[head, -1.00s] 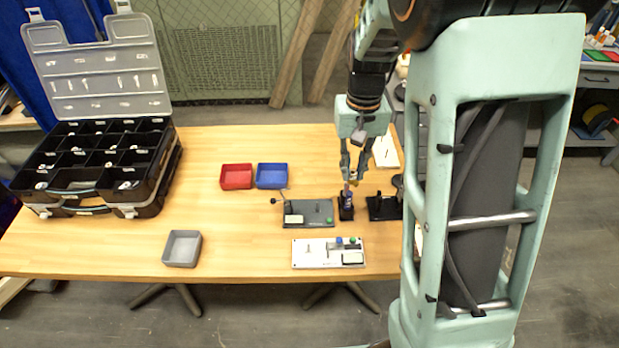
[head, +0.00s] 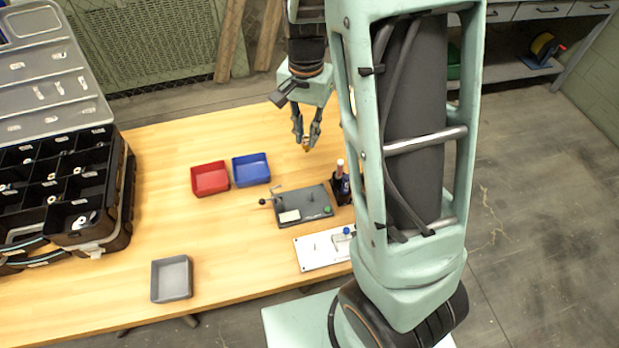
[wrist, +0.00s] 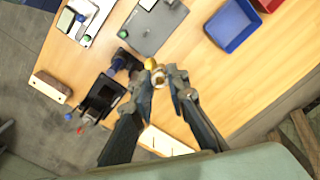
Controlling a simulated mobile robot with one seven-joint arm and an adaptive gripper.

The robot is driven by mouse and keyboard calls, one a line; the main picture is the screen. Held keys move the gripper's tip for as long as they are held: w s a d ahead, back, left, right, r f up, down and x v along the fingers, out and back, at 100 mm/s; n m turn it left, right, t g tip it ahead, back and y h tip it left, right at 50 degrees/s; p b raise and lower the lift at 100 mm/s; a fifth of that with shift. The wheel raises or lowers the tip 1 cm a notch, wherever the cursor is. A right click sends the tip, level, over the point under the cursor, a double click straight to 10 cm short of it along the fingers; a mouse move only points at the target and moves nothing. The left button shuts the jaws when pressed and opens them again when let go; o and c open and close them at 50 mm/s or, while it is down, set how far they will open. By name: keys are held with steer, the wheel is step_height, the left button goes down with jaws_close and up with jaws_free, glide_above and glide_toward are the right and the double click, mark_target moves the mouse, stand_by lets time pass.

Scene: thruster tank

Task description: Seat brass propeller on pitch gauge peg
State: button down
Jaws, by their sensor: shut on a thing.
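My gripper (head: 307,146) is shut on a small brass propeller (wrist: 151,64), held above the table behind the dark cup. The propeller is small and partly hidden by the fingertips, which also show in the wrist view (wrist: 160,80). A grey fixture plate (head: 300,207) with a lever, a pale pad and a green button lies in front of my gripper. A white plate (head: 312,257) with a thin upright pin and a blue knob lies nearer the front edge, partly hidden by my arm. I cannot tell for sure which plate is the pitch gauge.
Red (head: 210,179) and blue (head: 251,169) trays sit to the left; a grey tray (head: 171,279) is near the front. A black organizer (head: 70,190) fills the far left. A black stand (wrist: 101,97) shows in the wrist view.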

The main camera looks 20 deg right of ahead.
steer(key=s+f+m+b, duration=0.1)
steer(key=f+m+b, duration=0.1)
steer(key=m, duration=0.3)
steer(key=s+f+m+b, duration=0.2)
steer(key=f+m, duration=0.3)
steer(key=m, duration=0.1)
steer(key=s+f+m+b, duration=0.1)
steer(key=f+m+b, duration=0.1)
steer(key=f+m, duration=0.2)
steer(key=shift+s+f+m, duration=0.15)
steer(key=shift+f+m, duration=0.05)
steer(key=shift+m, duration=0.7)
steer(key=shift+f+b, duration=0.75)
steer(key=shift+b, duration=0.15)
steer(key=shift+r+p, duration=0.15)
steer(key=shift+p, duration=0.2)
steer(key=shift+f, duration=0.5)
steer(key=shift+f, duration=0.4)
steer(key=shift+f+b, duration=0.3)
steer(key=shift+b, duration=0.1)
steer(key=shift+f, duration=0.45)
